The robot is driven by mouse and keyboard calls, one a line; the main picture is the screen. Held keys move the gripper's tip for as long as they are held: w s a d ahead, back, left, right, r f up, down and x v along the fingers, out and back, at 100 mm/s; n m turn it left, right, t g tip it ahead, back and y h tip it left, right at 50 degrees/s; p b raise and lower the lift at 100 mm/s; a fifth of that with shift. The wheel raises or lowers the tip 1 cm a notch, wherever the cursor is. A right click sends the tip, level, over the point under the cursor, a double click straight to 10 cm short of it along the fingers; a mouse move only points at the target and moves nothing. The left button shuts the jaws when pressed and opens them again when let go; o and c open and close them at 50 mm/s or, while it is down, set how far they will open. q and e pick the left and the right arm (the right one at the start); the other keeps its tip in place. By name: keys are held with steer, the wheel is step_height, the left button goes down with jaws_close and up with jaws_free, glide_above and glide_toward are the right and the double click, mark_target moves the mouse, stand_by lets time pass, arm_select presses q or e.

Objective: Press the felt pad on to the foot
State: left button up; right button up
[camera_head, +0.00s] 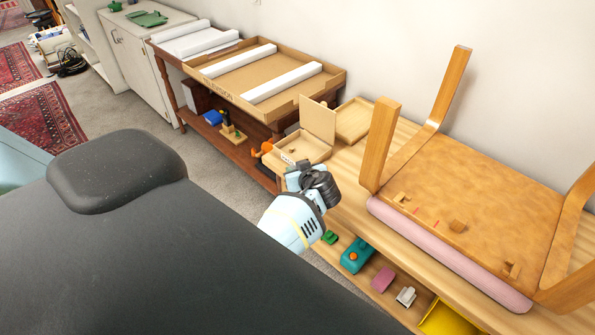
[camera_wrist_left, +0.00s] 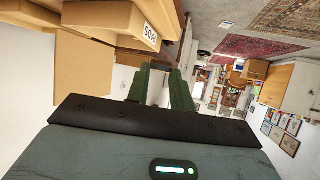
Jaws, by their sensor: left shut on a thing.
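An upside-down chair lies on the wooden bench, its underside (camera_head: 470,205) up and its bent wood legs pointing upward. The foot at the top of the near-left leg (camera_head: 388,103) and that of the far leg (camera_head: 463,50) show bare wood. My left gripper (camera_head: 297,168) is beside the small open box, left of the chair and apart from it. In the left wrist view its green fingers (camera_wrist_left: 160,85) are closed in around a narrow gap. The felt pad is too small or hidden to make out between them. My right gripper is not in view.
The small cardboard box (camera_head: 318,122) with raised lid stands at the bench's left end, beside a shallow tray (camera_head: 353,120). A pink cushion (camera_head: 450,255) lies under the chair. A lower shelf holds a teal item (camera_head: 357,256) and a yellow one (camera_head: 447,320). A large carton (camera_head: 262,80) stands behind.

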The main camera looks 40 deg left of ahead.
arm_select(q)
steer(key=shift+r, duration=0.1)
steer(key=s+d+r+m+t+h, duration=0.3)
steer(key=s+d+r+m+h, duration=0.1)
steer(key=d+r, duration=0.5)
steer(key=s+d+r+m+t+h, duration=0.3)
steer(key=d+r+m+h, duration=0.3)
steer(key=d+r+m, duration=0.2)
step_height(320, 180, up, 3)
steer(key=shift+s+d+f+h, duration=0.25)
steer(key=shift+s+d, duration=0.4)
steer(key=shift+d, duration=0.35)
steer(key=shift+a, duration=0.15)
